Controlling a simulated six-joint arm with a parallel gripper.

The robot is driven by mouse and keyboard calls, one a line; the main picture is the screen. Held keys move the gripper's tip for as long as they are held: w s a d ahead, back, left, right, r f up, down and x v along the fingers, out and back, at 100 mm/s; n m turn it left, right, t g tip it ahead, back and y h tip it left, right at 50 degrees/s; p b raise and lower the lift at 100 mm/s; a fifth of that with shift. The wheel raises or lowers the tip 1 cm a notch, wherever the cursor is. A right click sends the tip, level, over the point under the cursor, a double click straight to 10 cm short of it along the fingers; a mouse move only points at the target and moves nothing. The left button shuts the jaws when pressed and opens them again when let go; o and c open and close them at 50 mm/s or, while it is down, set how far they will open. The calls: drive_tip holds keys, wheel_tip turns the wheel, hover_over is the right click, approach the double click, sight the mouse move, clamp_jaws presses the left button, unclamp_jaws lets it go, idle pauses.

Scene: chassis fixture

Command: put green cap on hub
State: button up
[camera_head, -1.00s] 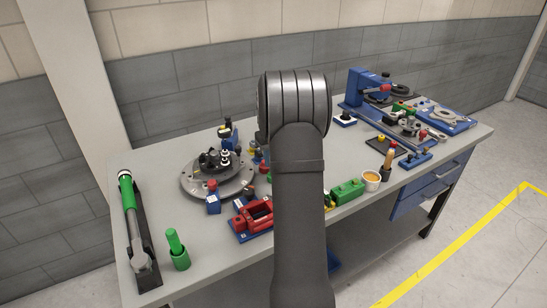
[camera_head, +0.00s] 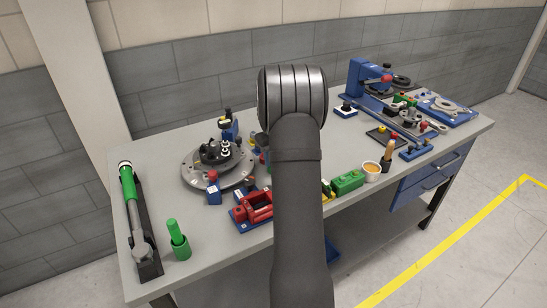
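My arm (camera_head: 297,190) rises through the middle of the head view, and my gripper is hidden from sight. A round grey metal plate (camera_head: 196,183) with a dark raised centre (camera_head: 214,153) and a small stepped black-and-white piece stands on the left half of the bench. It may be the hub fixture, but I cannot tell for sure. I cannot pick out the green cap; my arm hides part of the bench. Green items in view are an upright cylinder (camera_head: 176,236) at front left and a block (camera_head: 348,182) right of my arm.
A green-handled tool (camera_head: 129,184) lies in a dark holder at the left edge. A red vise-like part (camera_head: 257,206) sits just left of my arm.

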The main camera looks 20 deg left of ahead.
clamp_jaws()
drive_tip(key=shift+r, duration=0.15)
drive_tip(key=shift+r, duration=2.4)
drive_tip(key=s+a+r, duration=0.2)
drive_tip(key=a+r, duration=0.4)
drive_tip(key=a, duration=0.4)
drive_tip(key=s+a+r, duration=0.3)
drive_tip(key=a+r, duration=0.4)
drive_tip(key=a, duration=0.2)
drive_tip(key=shift+w+f, duration=0.1)
drive_tip(key=shift+f, duration=2.4)
